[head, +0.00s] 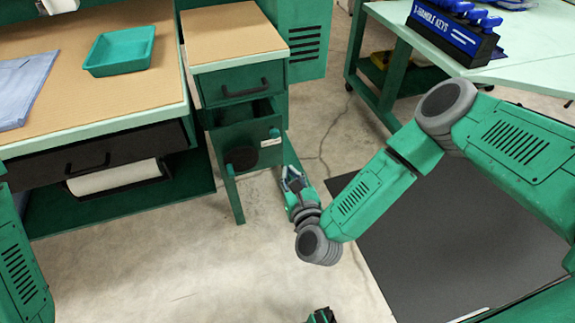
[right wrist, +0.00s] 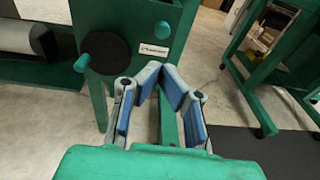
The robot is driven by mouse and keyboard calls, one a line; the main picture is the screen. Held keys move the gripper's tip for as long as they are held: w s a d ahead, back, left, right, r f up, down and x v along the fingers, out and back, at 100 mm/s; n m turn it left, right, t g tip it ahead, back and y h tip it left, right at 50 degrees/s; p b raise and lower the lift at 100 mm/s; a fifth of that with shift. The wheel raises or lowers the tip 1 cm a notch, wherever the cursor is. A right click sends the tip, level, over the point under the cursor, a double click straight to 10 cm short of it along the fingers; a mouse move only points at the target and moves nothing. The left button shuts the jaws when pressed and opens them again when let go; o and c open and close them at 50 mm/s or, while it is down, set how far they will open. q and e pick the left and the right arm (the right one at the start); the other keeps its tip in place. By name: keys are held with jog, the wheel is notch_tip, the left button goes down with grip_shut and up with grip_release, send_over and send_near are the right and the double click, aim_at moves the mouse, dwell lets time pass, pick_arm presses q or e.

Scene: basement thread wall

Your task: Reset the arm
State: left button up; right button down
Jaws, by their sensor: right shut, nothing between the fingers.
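My right arm comes in from the right in the head view, bent at the elbow. Its gripper (head: 292,181) hangs low in front of the green cabinet, over the concrete floor. In the right wrist view the right gripper (right wrist: 167,72) shows its blue-padded fingers with tips drawn together and nothing between them. The green cabinet (right wrist: 140,15) with a black disc (right wrist: 105,52) and a green knob (right wrist: 162,29) stands just beyond the fingers. Part of my left arm shows at the left edge of the head view; its gripper cannot be made out.
A workbench (head: 110,100) holds a green tray (head: 120,50) and a folded blue cloth (head: 22,88). The cabinet's drawer (head: 240,88) has a dark handle. A second table (head: 530,50) bears a hex key rack (head: 450,32). A dark mat (head: 430,240) lies below my right arm. Open floor (head: 170,260) lies front left.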

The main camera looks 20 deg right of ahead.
jog(key=shift+a, duration=0.1)
jog(key=s+a+f+n+g+y+p, duration=0.25)
jog(key=s+n+g+y+p, duration=0.45)
jog(key=s+n, duration=1.1)
jog(key=s+d+r+n+g+h, duration=0.2)
jog(key=s+d+n+g+h, duration=0.1)
jog(key=s+d+n, duration=0.3)
jog(key=s+d+r+n+g+h+p, duration=0.1)
jog(key=s+d+r+n+g+h, duration=0.2)
jog(key=d+n, duration=0.7)
jog(key=s+n+g+h, duration=0.1)
jog(key=s+n+g, duration=0.1)
jog(key=g, duration=0.1)
jog(key=shift+s+d+r+n, duration=0.2)
jog(key=shift+s+r+n, duration=0.1)
jog(key=shift+s, duration=0.1)
